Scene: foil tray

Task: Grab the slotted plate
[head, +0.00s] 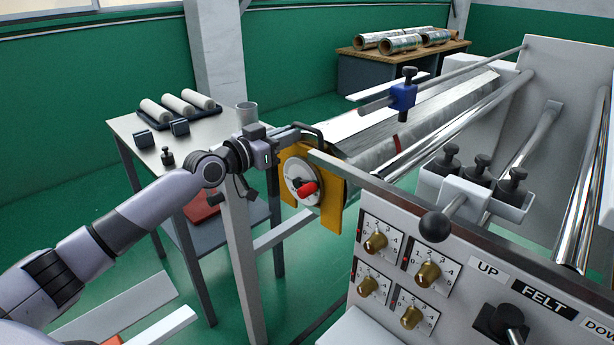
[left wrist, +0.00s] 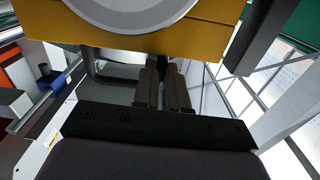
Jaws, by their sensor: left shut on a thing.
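A yellow plate (head: 327,218), which I take for the slotted plate, stands upright at the near end of the foil roller. A white disc (head: 300,182) with a red knob (head: 307,190) sits on its face, and a black bent handle (head: 312,130) is at its top. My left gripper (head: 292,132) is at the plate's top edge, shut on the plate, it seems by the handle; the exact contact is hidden. In the left wrist view the yellow plate (left wrist: 150,40) fills the top and the left gripper's fingers (left wrist: 165,78) are close together. My right gripper is not in view.
A metal side table (head: 130,125) with white rolls (head: 172,108) and small dark items stands at the left. The control panel (head: 450,260) with brass knobs and the machine's rollers lie to the right. Foil rolls (head: 405,40) rest on a far bench.

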